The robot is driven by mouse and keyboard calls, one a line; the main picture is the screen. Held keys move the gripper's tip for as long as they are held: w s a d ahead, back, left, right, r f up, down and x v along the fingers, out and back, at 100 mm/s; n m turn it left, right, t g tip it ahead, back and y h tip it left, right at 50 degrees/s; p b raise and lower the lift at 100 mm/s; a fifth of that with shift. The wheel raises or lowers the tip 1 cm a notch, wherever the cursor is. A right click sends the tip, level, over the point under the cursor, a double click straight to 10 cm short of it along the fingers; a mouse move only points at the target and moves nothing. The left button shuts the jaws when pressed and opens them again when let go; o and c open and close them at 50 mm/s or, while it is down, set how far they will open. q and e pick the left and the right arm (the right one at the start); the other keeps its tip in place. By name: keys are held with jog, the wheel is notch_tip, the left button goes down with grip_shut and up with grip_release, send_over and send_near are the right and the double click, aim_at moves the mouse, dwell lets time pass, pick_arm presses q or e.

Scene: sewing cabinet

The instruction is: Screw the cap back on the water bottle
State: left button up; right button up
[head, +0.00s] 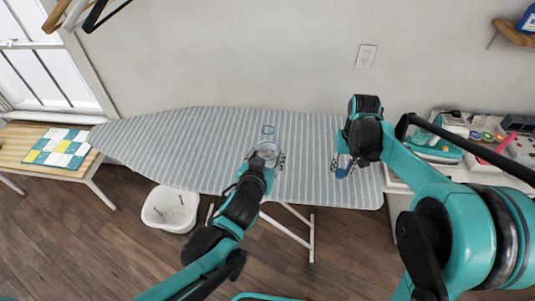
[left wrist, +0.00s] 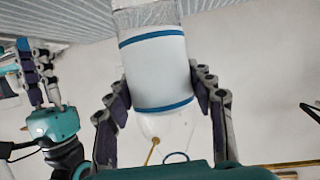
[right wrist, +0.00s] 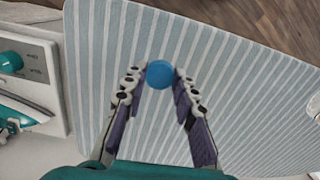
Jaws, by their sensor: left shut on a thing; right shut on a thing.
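The water bottle (left wrist: 155,68) is clear with a white label between two blue bands. In the left wrist view it sits between the fingers of my left gripper (left wrist: 160,92), which is shut on it. In the head view the bottle (head: 267,148) shows from above over the middle of the ironing board, with my left gripper (head: 266,160) around it. The round blue cap (right wrist: 159,74) is held at the fingertips of my right gripper (right wrist: 159,84), which is shut on it. In the head view my right gripper (head: 344,165) is over the board's right part, apart from the bottle.
The striped ironing board (head: 200,140) is otherwise clear. A white basket (head: 170,209) stands on the floor before it. At the right, a white table holds a teal iron (head: 433,148) and several small items. A wooden bench (head: 20,142) with a patchwork cloth (head: 58,147) is at the left.

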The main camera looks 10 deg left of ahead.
jog(key=w+a+r+n, duration=0.2)
jog(key=a+r+n, duration=0.2)
jog(key=a+r, duration=1.05)
jog(key=s+a+r+n, duration=0.1)
jog(key=s+a+r, duration=0.2)
jog(key=r, duration=0.4)
jog(key=s+a+r+n, duration=0.2)
jog(key=s+a+r, duration=0.1)
jog(key=a+r, duration=0.2)
notch_tip(320, 180, up, 2)
jog(key=shift+a+r, duration=0.15)
jog(key=shift+f, duration=2)
jog(key=shift+f, duration=0.1)
jog(key=shift+s+f, duration=0.1)
jog(key=shift+f, duration=0.7)
jog(key=shift+f, duration=0.55)
